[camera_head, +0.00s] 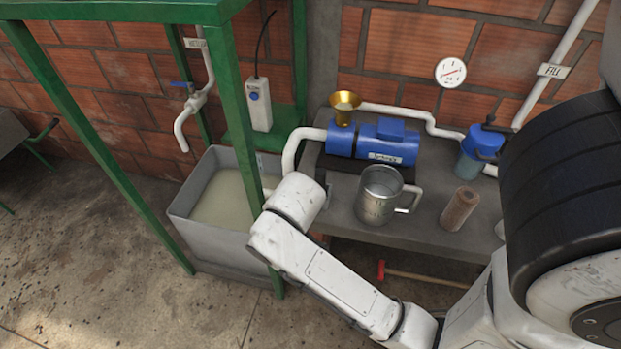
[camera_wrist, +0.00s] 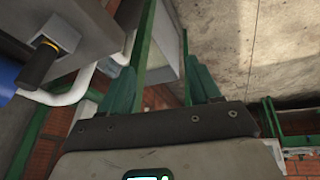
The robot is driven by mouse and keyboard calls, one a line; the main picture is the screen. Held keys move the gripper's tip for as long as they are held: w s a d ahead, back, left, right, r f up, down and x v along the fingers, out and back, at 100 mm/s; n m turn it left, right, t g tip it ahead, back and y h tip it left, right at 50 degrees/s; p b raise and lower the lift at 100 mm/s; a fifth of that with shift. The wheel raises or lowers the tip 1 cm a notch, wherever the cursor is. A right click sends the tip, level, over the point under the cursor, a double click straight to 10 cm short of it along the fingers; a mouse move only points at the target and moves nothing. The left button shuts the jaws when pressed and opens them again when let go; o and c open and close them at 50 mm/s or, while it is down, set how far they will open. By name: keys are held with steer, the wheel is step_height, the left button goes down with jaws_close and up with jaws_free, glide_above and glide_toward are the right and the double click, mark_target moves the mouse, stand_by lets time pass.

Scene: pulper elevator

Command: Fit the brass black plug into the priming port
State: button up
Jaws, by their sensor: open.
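A blue pump (camera_head: 385,140) stands on the grey bench. A brass funnel (camera_head: 345,105) sits upright on top of its left part, and the priming port beneath it is hidden. In the wrist view a dark, stubby piece with a squared brass-coloured end (camera_wrist: 40,62) shows at upper left against grey; it looks like the plug, but I cannot tell for sure. I cannot make out the plug in the head view. The head view does not show the gripper.
A metal mug (camera_head: 379,196) and a brown cylinder (camera_head: 459,208) stand on the bench (camera_head: 420,228) in front of the pump. A blue-topped filter (camera_head: 478,150) is at right. A water tank (camera_head: 190,235) and green frame posts (camera_head: 90,130) stand at left, close to my arm.

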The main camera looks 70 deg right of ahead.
steer(key=w+d+r+m+h+p, duration=0.1)
steer(key=w+d+r+m, duration=0.1)
steer(key=w+d+r, duration=0.3)
step_height(320, 180, up, 4)
steer(key=f+m+g+y, duration=0.1)
steer(key=m+g, duration=0.3)
steer(key=m, duration=0.5)
glide_above(320, 171)
steer(key=shift+w+d+r, duration=0.25)
steer(key=shift+w, duration=0.15)
steer(key=shift+s+a+f+m+y, duration=0.4)
steer(key=shift+a+f+m+y, duration=0.1)
steer(key=shift+y, duration=0.5)
steer(key=shift+f, duration=0.35)
step_height(320, 171, down, 5)
steer(key=shift+s+b, duration=0.1)
steer(key=shift+b, duration=1.05)
steer(key=shift+d+f+p, duration=0.15)
steer(key=shift+f+p, duration=0.1)
steer(key=shift+f, duration=1.05)
steer(key=shift+d+f+p, duration=0.1)
steer(key=shift+f+p, duration=0.1)
steer(key=shift+f, duration=1.1)
